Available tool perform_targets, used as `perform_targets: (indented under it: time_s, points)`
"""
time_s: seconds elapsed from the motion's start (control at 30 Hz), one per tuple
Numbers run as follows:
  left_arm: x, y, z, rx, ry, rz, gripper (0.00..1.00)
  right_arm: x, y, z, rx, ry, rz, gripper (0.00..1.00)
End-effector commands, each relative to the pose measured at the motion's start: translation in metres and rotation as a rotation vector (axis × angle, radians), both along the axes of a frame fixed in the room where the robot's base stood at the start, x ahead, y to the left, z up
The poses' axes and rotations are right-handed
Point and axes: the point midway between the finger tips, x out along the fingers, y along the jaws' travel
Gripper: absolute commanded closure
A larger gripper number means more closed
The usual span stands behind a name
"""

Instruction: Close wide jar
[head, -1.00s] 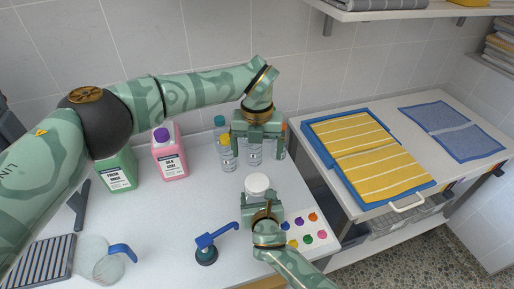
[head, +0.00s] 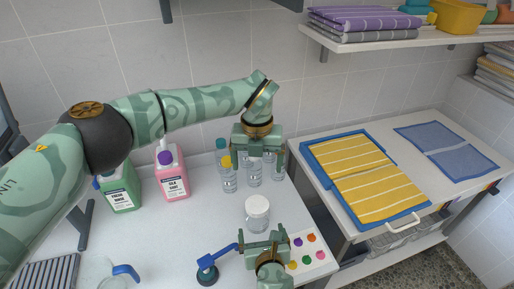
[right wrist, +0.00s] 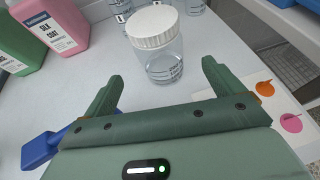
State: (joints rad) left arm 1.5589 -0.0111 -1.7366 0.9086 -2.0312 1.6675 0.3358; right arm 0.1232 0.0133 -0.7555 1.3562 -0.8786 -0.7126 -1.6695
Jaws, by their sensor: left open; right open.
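The wide jar (head: 257,224) is clear and stands upright on the white table, with a white lid (head: 258,204) on its mouth. In the right wrist view the jar (right wrist: 164,64) and lid (right wrist: 151,27) stand just beyond my fingers; whether the lid is tightened I cannot tell. My right gripper (head: 265,238) is open and empty, on the near side of the jar and apart from it; its fingers also show in the right wrist view (right wrist: 161,76). My left gripper (head: 258,156) is open, pointing down among clear bottles behind the jar.
Clear bottles (head: 229,180) stand behind the jar. Pink (head: 173,182) and green (head: 121,195) jugs stand left. A cart with yellow towels (head: 372,180) borders the table.

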Motion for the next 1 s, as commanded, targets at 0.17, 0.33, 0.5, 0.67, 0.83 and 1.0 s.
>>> perform_targets:
  time_s: [0.17, 0.33, 0.5, 0.67, 0.83, 1.0]
  points:
    - [-0.001, 0.000, 0.022, 0.000, -0.007, 0.000, 0.12, -0.041, -0.006, 0.019, 0.001, 0.001, 0.001, 0.07]
    - [-0.001, 0.000, 0.029, 0.000, -0.010, 0.000, 0.12, -0.067, -0.010, 0.029, 0.000, 0.001, 0.000, 0.07]
    - [-0.001, 0.000, 0.032, 0.000, -0.011, 0.000, 0.12, -0.080, -0.012, 0.034, 0.000, 0.001, 0.000, 0.07]
    - [-0.001, 0.000, 0.032, 0.000, -0.011, 0.000, 0.12, -0.083, -0.012, 0.034, 0.000, 0.001, 0.000, 0.07]
    - [-0.001, 0.000, 0.032, 0.000, -0.011, 0.000, 0.12, -0.083, -0.012, 0.034, 0.000, 0.001, 0.000, 0.07]
    - [-0.001, 0.000, 0.032, 0.000, -0.011, 0.000, 0.12, -0.082, -0.012, 0.034, 0.000, 0.001, 0.000, 0.07]
